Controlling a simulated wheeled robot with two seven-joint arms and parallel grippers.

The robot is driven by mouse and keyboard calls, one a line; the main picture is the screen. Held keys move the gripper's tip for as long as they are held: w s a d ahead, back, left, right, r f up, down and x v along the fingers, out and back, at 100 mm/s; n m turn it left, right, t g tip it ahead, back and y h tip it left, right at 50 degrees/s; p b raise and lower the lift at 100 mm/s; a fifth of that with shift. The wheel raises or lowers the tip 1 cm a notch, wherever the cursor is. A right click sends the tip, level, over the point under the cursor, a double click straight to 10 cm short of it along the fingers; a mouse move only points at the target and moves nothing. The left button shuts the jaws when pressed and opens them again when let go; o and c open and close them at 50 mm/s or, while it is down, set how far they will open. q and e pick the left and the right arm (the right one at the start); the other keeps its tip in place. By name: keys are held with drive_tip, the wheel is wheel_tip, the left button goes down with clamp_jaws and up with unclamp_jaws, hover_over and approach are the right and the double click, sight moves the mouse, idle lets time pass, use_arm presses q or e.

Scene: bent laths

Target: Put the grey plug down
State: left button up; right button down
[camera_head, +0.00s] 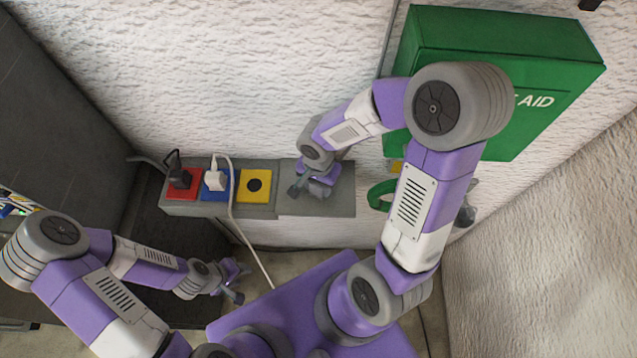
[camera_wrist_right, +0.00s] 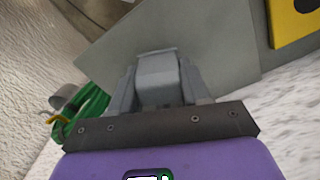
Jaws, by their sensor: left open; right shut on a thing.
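The grey plug (camera_wrist_right: 158,78) is between the fingers of my right gripper (camera_wrist_right: 158,95) in the right wrist view. In the head view my right gripper (camera_head: 303,190) is over the bare right part of the grey ledge (camera_head: 330,205), to the right of the yellow socket plate (camera_head: 247,196). In that view I cannot clearly tell the plug from the fingers. I cannot tell whether the plug touches the ledge. My left gripper (camera_head: 238,283) is open and empty, low and in front of the ledge.
A black plug (camera_head: 180,180) sits in the red socket plate (camera_head: 171,192), and a white plug (camera_head: 214,180) with a hanging cable sits in the blue one. A green first aid box (camera_head: 480,45) is on the wall at the upper right. A green coil (camera_head: 378,196) hangs right of the ledge.

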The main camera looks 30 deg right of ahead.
drive_tip(key=shift+f+b, duration=0.55)
drive_tip(key=shift+b, duration=0.1)
drive_tip(key=c, duration=0.5)
unclamp_jaws()
drive_tip(key=shift+r+p, duration=0.35)
drive_tip(key=shift+p, duration=0.15)
wheel_tip(320, 180, up, 11)
drive_tip(key=shift+r+p, duration=0.1)
drive_tip(key=shift+p, duration=1.1)
drive_tip(key=shift+r, duration=0.7)
